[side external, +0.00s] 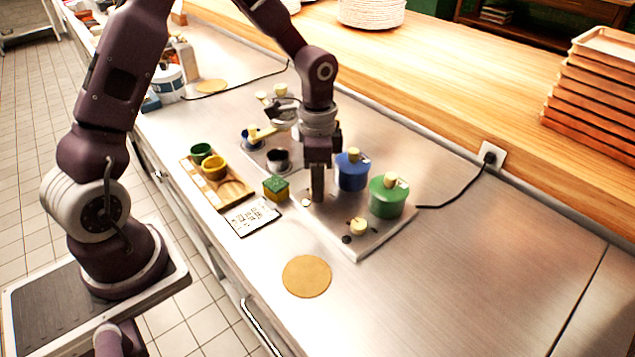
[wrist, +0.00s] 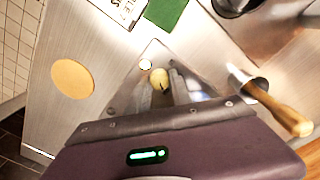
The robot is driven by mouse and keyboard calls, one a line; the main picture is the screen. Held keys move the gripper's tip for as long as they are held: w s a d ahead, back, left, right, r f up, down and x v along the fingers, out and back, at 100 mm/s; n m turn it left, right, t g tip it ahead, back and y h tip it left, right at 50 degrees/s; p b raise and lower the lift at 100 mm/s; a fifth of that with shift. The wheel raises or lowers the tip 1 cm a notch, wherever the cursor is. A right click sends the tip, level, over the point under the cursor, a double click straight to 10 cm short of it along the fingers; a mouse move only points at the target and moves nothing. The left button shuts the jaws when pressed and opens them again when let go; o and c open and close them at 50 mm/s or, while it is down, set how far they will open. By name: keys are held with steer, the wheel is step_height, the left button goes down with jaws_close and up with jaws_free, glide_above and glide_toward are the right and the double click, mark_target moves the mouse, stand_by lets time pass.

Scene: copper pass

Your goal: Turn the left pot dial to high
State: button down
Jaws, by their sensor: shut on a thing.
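The steel hob (side external: 370,245) carries a blue pot (side external: 352,176) and a green pot (side external: 387,203), both lidded with cream knobs. A cream dial (side external: 358,227) shows at the hob's near corner, in front of the green pot. My gripper (side external: 318,198) points straight down at the hob, left of the blue pot. In the wrist view, my gripper (wrist: 168,82) is shut on another cream dial (wrist: 158,77) with a dark mark, the left pot dial. In the side view my fingers hide that dial, so its setting cannot be read there. A pale dot (wrist: 146,64) lies beside it.
A printed card (side external: 252,216), a green box (side external: 275,188) and a wooden tray (side external: 236,192) with green and yellow cups stand to the left. A dark pot (side external: 279,160) stands behind. A round tan mat (side external: 307,276) lies in front.

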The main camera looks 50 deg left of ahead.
stand_by(0.3)
steer(key=c, duration=1.1)
jaws_free()
steer(key=shift+c, duration=0.2)
step_height(320, 180, up, 7)
steer(key=shift+a+r, duration=0.1)
step_height(320, 180, up, 4)
steer(key=n, duration=0.1)
glide_above(308, 203)
steer(key=s+d+r+n+t, duration=0.1)
steer(key=s+r+n+t, duration=0.2)
steer(key=s, duration=0.6)
steer(key=s+d+r+n+t, duration=0.1)
steer(key=s+r+n+t, duration=0.1)
steer(key=s+r, duration=0.3)
steer(key=s+n, duration=0.1)
steer(key=s, duration=0.3)
steer(key=shift+s+r+n+t, duration=0.35)
steer(key=shift+s+n+t, duration=0.05)
